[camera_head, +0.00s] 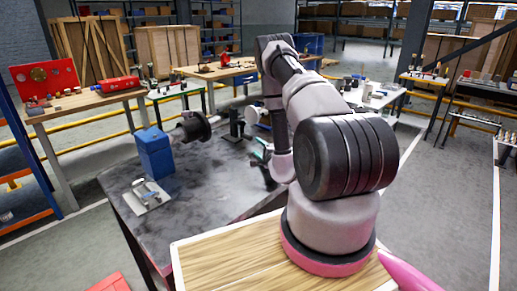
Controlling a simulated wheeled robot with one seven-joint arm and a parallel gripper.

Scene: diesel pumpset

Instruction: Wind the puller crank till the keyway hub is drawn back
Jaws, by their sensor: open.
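On the dark bench (222,190), a blue block-shaped housing (153,152) carries a shaft to the right with a dark round hub-like part (194,128) on it; a keyway is too small to make out. A dark upright piece (236,125) stands to the right of the hub, apart from it. I cannot clearly pick out the puller crank. My gripper (262,166) is open, small and dark, over the right part of the bench, well right of the hub. My arm hides part of the bench's right side.
A grey plate with small metal fittings (146,196) lies at the bench's front left. A wooden-topped surface (215,255) is in front. Behind stand a table with red items (85,101) and another wooden table (215,70). The bench's middle is clear.

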